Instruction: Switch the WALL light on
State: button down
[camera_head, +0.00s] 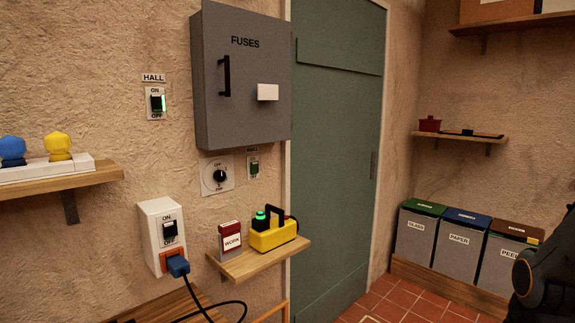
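A small switch plate (254,167) is on the wall below the fuse box's lower right corner. The label above it (252,150) is small and ends in "ALL"; its first letter is hard to read. Its rocker is dark with a greenish tint, and its position is too small to tell. My gripper is not in view; only a dark part of my arm shows at the right edge.
The grey fuse box (240,85) juts out just above the small switch. A round dial (217,176) is to its left. A wooden shelf (262,262) below holds a WORK box (231,240) and a yellow device (273,234). A white socket (152,218) holds a blue plug (178,266).

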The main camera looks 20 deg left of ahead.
aim_at(253, 165)
jog(key=u, duration=0.3)
jog(key=i, duration=1)
jog(key=u, duration=0.65)
